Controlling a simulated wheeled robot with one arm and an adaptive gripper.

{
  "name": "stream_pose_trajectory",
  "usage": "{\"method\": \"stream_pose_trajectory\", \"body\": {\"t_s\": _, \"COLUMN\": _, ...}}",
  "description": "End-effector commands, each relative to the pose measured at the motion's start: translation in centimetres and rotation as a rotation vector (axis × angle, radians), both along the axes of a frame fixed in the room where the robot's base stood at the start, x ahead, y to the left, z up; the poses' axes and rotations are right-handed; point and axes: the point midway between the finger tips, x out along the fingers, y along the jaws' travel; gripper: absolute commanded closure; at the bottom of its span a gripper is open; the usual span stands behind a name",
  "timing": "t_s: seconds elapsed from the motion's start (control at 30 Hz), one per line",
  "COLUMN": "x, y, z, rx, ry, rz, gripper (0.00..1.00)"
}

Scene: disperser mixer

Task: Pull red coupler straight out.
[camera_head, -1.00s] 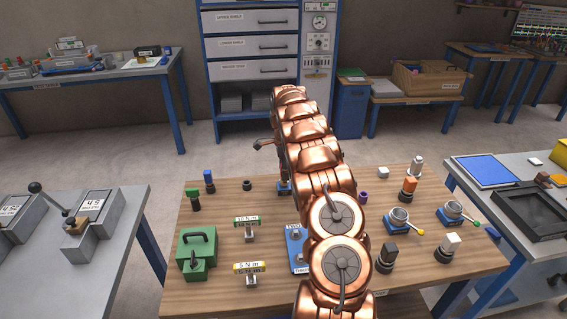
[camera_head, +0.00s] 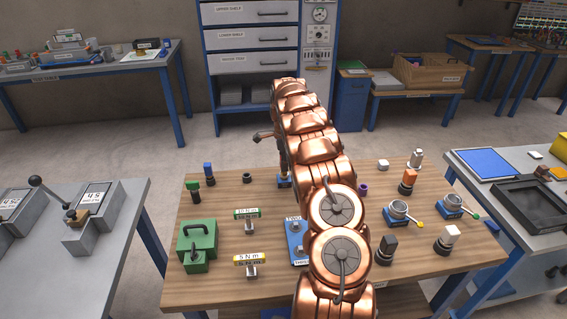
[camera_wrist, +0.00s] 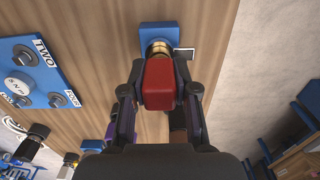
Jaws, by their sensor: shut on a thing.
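The red coupler (camera_wrist: 158,85) sits in the middle of the wrist view. My gripper (camera_wrist: 159,78) is shut on it, with one dark finger on each side. Directly beyond the coupler is a brass fitting (camera_wrist: 157,53) on a blue mount (camera_wrist: 155,33), in line with it. I cannot tell whether the coupler and brass fitting are joined or just apart. In the head view my copper arm hides the coupler and my gripper; a small part of the blue mount (camera_head: 284,181) shows beside the arm.
A blue plate (camera_wrist: 22,62) with knobs stands left of my gripper in the wrist view. The wooden table (camera_head: 222,275) also holds a green case (camera_head: 198,240), torque-marked stands, plugs and two round fittings with handles. A grey bench (camera_head: 105,215) stands at left.

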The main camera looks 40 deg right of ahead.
Motion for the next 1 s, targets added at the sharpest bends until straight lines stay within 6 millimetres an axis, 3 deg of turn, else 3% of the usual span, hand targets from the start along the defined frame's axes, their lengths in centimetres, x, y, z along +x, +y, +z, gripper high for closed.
{"method": "stream_pose_trajectory", "body": {"t_s": 0.23, "x": 0.0, "y": 0.0, "z": 0.0, "rx": 0.001, "ry": 0.001, "rz": 0.0, "gripper": 1.0}}
{"method": "stream_pose_trajectory", "body": {"t_s": 1.0, "x": 0.0, "y": 0.1, "z": 1.5, "rx": 0.001, "ry": 0.001, "rz": 0.001, "gripper": 1.0}}
